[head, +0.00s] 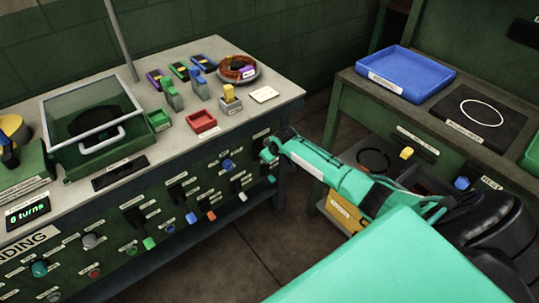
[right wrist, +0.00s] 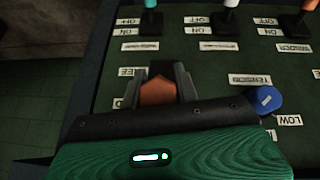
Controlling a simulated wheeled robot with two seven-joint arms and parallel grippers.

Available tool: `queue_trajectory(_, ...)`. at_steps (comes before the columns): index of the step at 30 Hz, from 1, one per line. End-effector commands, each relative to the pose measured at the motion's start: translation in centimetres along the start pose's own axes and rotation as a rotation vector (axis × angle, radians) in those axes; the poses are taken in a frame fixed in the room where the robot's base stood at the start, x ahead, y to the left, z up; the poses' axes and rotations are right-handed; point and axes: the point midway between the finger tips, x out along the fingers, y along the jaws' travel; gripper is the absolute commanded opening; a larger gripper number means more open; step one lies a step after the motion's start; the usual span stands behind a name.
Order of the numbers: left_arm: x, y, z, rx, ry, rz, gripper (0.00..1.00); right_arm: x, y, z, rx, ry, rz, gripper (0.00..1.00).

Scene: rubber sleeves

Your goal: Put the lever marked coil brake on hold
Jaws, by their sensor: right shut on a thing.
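My right gripper (head: 268,153) is at the right end of the bench's green front panel. In the right wrist view the gripper (right wrist: 166,80) is shut on an orange-brown lever handle (right wrist: 157,91). Two partly covered labels lie beside the handle: one (right wrist: 126,71) shows letters like the end of "FREE", the other (right wrist: 118,102) shows only a "D". The lever's name plate cannot be read, and its base is mostly hidden by the fingers. In the head view the gripper and arm hide this lever. My left gripper is not in view.
A blue knob (right wrist: 266,100) sits close beside the gripper, with a "LOW" label. Teal (right wrist: 149,4) and white (right wrist: 228,4) switch levers stand in a row nearby. A second bench with a blue tray (head: 405,75) stands at the right, beyond a gap of floor.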

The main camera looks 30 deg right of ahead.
Motion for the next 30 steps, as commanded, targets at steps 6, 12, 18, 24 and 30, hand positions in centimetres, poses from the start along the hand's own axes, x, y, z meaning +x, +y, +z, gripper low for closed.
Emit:
queue_trajectory(6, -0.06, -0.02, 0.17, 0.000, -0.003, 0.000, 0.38, -0.08, -0.06, -0.13, -0.001, -0.009, -0.003, 0.00)
queue_trajectory(12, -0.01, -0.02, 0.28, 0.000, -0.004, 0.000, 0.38, -0.09, -0.04, -0.17, -0.001, -0.008, -0.002, 0.00)
queue_trajectory(18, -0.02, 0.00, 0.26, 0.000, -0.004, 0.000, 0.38, -0.11, -0.02, -0.21, -0.001, -0.007, -0.002, 0.44)
queue_trajectory(24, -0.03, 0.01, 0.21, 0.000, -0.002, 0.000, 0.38, -0.08, 0.00, -0.14, -0.001, -0.008, -0.002, 0.52)
queue_trajectory(30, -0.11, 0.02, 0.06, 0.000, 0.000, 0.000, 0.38, -0.34, 0.03, -0.12, -0.001, -0.008, -0.001, 0.52)
